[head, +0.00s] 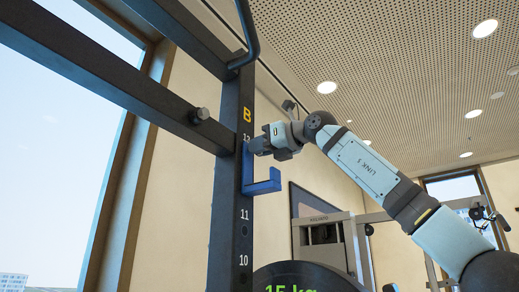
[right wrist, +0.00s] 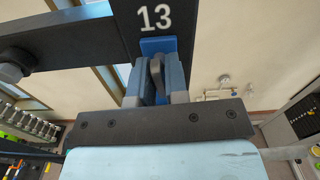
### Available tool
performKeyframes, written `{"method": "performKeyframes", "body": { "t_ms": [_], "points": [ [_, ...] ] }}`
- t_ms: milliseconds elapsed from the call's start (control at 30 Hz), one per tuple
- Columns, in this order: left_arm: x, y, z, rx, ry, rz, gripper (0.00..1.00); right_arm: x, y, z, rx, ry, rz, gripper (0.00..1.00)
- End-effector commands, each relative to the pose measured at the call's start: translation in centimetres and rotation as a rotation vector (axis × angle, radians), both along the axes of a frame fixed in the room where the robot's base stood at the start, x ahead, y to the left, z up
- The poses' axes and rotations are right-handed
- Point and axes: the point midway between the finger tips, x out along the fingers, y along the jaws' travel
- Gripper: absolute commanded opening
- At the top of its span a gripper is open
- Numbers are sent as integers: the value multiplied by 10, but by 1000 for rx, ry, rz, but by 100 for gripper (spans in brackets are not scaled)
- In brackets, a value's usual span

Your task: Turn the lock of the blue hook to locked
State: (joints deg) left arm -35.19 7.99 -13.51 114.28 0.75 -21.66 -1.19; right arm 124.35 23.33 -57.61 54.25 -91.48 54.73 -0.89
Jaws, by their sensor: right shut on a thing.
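The blue hook (head: 262,186) sits on the dark upright post (head: 245,220) of the rack, between the numbers 13 and 11, with its arm sticking out to the right. My right gripper (head: 258,146) is at the upper part of the hook, just below the 13. In the right wrist view, its two fingers (right wrist: 157,82) are shut on a grey part in front of the hook's blue plate (right wrist: 158,45), which looks like the lock. The fingers hide much of this part, so I cannot tell which way it is turned. My left gripper is not in view.
A dark crossbar (head: 130,95) with a round knob (head: 200,115) runs left from the post. A 15 kg plate (head: 300,275) is below the hook. A grey machine (head: 325,240) stands behind, at the right.

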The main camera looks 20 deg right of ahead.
Motion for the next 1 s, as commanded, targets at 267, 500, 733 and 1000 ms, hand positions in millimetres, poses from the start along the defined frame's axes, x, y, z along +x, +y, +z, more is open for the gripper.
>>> {"method": "performKeyframes", "body": {
  "t_ms": [267, 500, 733, 1000],
  "points": [
    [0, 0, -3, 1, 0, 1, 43, 0, 0, 0, 65, 50, 0, 0],
    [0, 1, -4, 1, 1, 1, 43, 0, 0, 0, 78, 59, 0, 0],
    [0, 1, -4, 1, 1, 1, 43, 0, 0, 0, 78, 59, 0, 0],
    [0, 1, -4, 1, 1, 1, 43, 0, 0, 0, 78, 59, 0, 34]
  ]
}}
